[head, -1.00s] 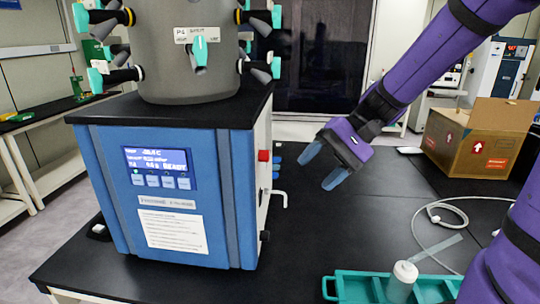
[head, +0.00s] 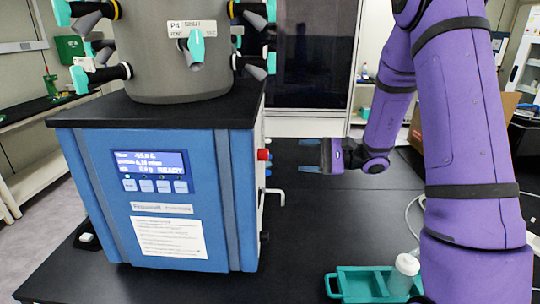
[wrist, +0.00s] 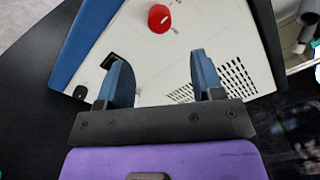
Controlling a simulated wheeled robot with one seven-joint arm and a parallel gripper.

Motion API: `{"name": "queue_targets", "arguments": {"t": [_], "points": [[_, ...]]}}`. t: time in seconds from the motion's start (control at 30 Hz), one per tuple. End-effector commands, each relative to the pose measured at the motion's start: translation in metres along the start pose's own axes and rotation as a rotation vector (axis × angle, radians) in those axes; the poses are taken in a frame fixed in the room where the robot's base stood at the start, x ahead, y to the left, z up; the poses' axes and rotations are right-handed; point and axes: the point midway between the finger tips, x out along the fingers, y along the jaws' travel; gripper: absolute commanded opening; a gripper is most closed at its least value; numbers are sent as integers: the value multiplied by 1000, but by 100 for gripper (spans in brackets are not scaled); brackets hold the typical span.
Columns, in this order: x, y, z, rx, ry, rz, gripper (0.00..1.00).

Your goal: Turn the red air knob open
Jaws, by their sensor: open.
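The red air knob (head: 264,155) sticks out from the right side of the blue freeze dryer (head: 160,190), near its front corner. In the wrist view the red knob (wrist: 159,18) shows on the white side panel (wrist: 150,55), beyond the fingertips and near the top edge. My gripper (head: 310,156) is to the right of the knob in the head view, at about its height, with its fingers pointing left toward the panel. In the wrist view my gripper (wrist: 160,75) is open, with nothing between its two blue fingers. A gap separates the fingertips from the knob.
A vent grille (wrist: 225,80) and a black socket (wrist: 112,60) are on the side panel. A pale hooked pipe (head: 274,196) sticks out below the knob. A teal tray (head: 350,284) with a white bottle (head: 403,274) is at the front right. The black bench (head: 320,220) between is clear.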

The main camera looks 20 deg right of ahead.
Motion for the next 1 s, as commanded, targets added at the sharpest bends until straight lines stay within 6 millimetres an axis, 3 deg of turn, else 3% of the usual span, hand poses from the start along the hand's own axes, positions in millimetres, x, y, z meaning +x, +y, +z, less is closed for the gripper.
{"name": "queue_targets", "arguments": {"t": [0.5,0.7,1.0], "points": [[84,1,1,0,-3,5,61],[96,0,1,0,-2,3,61],[98,0,1,0,-2,3,61]]}}
